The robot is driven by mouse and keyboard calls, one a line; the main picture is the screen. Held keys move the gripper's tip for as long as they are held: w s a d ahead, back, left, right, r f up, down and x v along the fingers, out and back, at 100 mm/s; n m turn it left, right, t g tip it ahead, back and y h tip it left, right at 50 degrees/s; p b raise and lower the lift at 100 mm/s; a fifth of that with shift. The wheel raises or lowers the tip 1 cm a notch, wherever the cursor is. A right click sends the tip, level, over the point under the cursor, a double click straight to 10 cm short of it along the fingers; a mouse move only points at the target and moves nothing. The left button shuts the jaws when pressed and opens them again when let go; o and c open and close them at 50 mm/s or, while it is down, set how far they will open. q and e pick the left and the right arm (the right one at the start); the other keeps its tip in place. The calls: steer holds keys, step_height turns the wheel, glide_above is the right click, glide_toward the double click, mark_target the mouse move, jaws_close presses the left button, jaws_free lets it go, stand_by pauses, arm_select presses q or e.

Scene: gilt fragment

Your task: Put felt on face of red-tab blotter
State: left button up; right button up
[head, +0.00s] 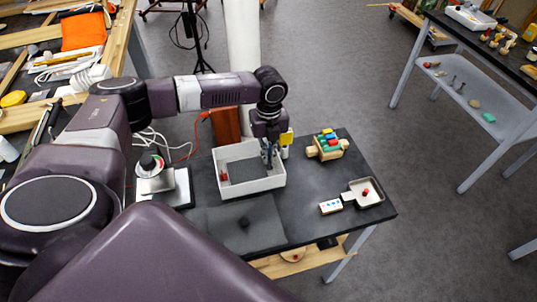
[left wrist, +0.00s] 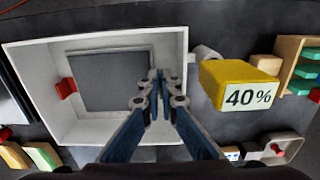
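A white open box (head: 275,184) stands on the dark table; it also shows in the left wrist view (left wrist: 22,72). A flat dark grey square (left wrist: 112,82) lies in it, with a lighter grey margin along its top and right. I cannot tell whether this is felt, blotter or both layered. A red tab (left wrist: 66,88) is at the box's left inner side. My left gripper (left wrist: 158,77) points down inside the box at the square's right edge. Its blue fingertips are together, with nothing clearly visible between them. My right gripper is out of view.
A yellow block marked 40% (left wrist: 240,85) stands right of the box. A wooden rack with coloured pieces (head: 327,146) and a small pale tray (head: 377,195) are farther right. A device with a dark knob (head: 150,163) stands left. The table front holds a dark mat.

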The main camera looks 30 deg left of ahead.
arm_select(q)
steer(key=o, duration=0.6)
steer(key=shift+s, duration=0.1)
steer(key=shift+r, duration=0.1)
steer(key=shift+w+r, duration=0.2)
steer(key=shift+r, duration=0.1)
step_height(320, 180, up, 11)
steer(key=shift+s+r, duration=0.15)
